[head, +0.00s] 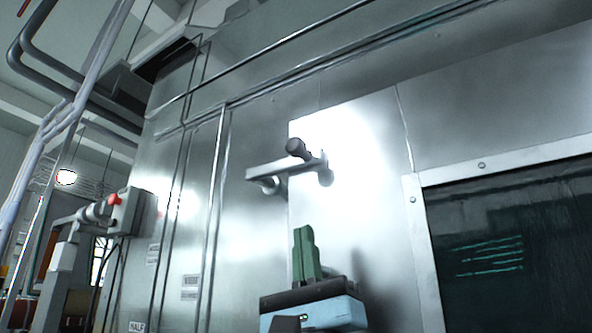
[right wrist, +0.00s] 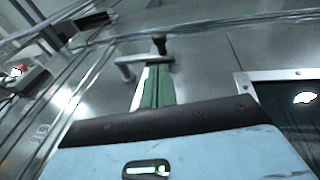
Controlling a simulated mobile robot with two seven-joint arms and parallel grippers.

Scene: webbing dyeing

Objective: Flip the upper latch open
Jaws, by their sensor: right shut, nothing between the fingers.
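The upper latch (head: 282,168) is a grey metal bar with a dark round knob (head: 298,148) at its right end. It is mounted on the steel cabinet door, lying nearly level across the door's left edge. My right gripper (head: 304,232) has green fingers, shut with nothing between them. It is below the latch, and a gap shows between the fingertips and the bar in the head view. In the right wrist view the latch (right wrist: 140,55) appears just beyond the green fingertips (right wrist: 157,70). My left gripper is not in view.
A dark window (head: 510,240) in a metal frame is to the right of the latch. Vertical pipes (head: 215,190) run down the cabinet to the left. A control box (head: 124,212) with a red button stands further left. The door around the latch is flat and clear.

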